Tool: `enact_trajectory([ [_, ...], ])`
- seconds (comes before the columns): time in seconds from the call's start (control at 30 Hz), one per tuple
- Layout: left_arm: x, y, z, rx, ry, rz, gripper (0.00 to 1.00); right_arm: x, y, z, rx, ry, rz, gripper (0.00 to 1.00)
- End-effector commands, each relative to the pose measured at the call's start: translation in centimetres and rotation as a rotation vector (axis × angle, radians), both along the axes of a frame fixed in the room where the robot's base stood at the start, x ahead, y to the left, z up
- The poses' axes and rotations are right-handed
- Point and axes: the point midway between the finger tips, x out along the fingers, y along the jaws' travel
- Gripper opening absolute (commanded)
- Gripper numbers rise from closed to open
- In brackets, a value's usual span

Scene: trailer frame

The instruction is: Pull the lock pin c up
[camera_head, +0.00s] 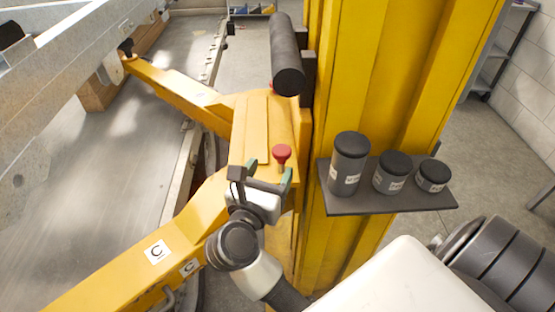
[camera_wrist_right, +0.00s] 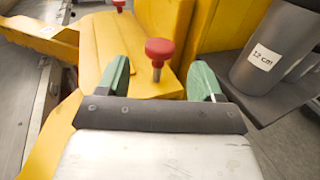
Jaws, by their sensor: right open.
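A lock pin with a red mushroom knob (camera_head: 282,153) stands upright on the yellow lift carriage, close to the near arm marked C; no letter shows on the pin itself. In the right wrist view the red knob (camera_wrist_right: 160,48) sits on a thin metal stem rising from the yellow surface. My right gripper (camera_head: 268,172) has green fingertips and is open and empty. In the wrist view the pin appears between and just beyond the fingertips (camera_wrist_right: 160,78), apart from both. My left gripper is not in view.
The yellow near arm (camera_head: 205,215) carries C labels. A yellow column (camera_head: 350,90) rises behind the carriage. A dark shelf (camera_head: 400,204) with three dark cylinders stands to the right. A second red knob (camera_wrist_right: 119,3) shows farther back. A grey trailer frame (camera_head: 60,60) lies left.

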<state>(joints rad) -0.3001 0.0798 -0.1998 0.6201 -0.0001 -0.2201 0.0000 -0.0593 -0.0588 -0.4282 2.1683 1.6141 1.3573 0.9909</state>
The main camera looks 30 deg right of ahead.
Motion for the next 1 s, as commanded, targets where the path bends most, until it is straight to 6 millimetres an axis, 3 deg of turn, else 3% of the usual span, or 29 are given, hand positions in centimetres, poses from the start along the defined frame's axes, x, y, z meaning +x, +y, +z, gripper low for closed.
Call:
enact_trajectory([
  [0.1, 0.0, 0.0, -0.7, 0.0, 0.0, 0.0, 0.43, -1.1, 1.5, -0.2, 0.003, 0.0, 0.001, 0.66],
  [0.3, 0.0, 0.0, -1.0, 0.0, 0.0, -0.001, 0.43, -2.0, 2.7, 0.0, 0.0, -0.001, 0.0, 0.66],
  [0.83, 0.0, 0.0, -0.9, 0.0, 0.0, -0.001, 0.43, -2.0, 2.7, 0.1, -0.007, -0.002, 0.002, 0.66],
  [1.0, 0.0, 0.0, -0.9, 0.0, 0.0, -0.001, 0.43, -1.6, 2.6, 2.0, -0.182, -0.016, 0.062, 0.66],
])
